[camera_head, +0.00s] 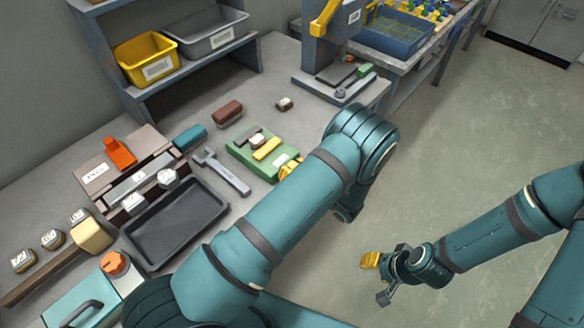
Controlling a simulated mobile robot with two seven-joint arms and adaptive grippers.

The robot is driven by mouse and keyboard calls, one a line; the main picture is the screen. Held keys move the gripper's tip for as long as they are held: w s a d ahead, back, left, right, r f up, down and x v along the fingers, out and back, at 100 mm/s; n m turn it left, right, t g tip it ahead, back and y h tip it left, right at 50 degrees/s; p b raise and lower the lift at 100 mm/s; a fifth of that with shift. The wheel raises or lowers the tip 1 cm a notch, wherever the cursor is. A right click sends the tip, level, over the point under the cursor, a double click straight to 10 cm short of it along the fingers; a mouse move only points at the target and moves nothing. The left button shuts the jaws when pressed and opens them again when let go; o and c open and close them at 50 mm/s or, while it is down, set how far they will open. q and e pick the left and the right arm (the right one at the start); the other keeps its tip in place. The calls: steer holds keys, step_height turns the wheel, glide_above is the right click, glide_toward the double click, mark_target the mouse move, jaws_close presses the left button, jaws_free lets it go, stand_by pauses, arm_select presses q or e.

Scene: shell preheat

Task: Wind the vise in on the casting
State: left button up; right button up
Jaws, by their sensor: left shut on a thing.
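I cannot tell whether the jaws touch the block. My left gripper (290,168) is at the vise's right end, its yellow fingertips just showing past my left arm. It is shut on what seems to be the vise's handle, mostly hidden by the arm. My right gripper (377,279) is open and empty over the floor, away from the bench.
A grey wrench (221,172) and a dark tray (143,240) lie left of the vise. A brown block (227,113) and a teal one (190,138) lie behind. A mallet (93,236) is at left. Yellow (147,58) and grey bins (206,32) fill the shelf. The right-hand floor is clear.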

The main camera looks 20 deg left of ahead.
arm_select(q)
steer(key=o, duration=1.2)
steer(key=shift+v, duration=3.75)
